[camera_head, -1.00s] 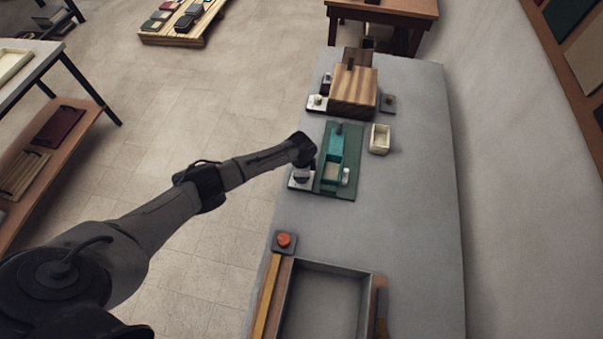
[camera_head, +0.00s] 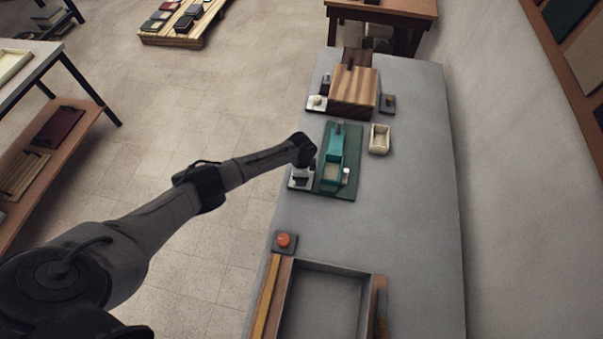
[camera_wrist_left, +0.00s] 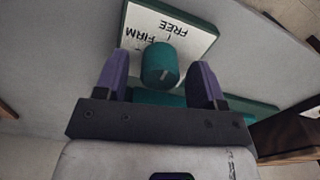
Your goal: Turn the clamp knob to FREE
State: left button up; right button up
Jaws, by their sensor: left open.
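The clamp knob (camera_wrist_left: 160,65) is a teal cylinder in the left wrist view, with a small pale mark near its lower edge. It stands by a white label plate (camera_wrist_left: 188,38) reading FREE and FIRM. I cannot tell which word the knob points to. My left gripper (camera_wrist_left: 159,72) is open, with one purple finger on each side of the knob and gaps showing. In the head view the left gripper (camera_head: 303,170) is over the pale plate (camera_head: 300,184) beside the green board (camera_head: 340,187), hiding the knob. My right gripper is not in view.
A teal clamp piece (camera_head: 337,150) lies on the green board. A cream tray (camera_head: 380,139) is to its right, a striped wooden block (camera_head: 353,95) behind. A red button (camera_head: 284,240) and a grey tray (camera_head: 328,265) are nearer. The right side of the grey table (camera_head: 425,200) is clear.

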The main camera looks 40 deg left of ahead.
pick_arm(q)
notch_tip(320, 180, up, 14)
jog(key=p, duration=0.2)
dwell(0.4)
jog(key=shift+f, duration=0.1)
dwell(0.5)
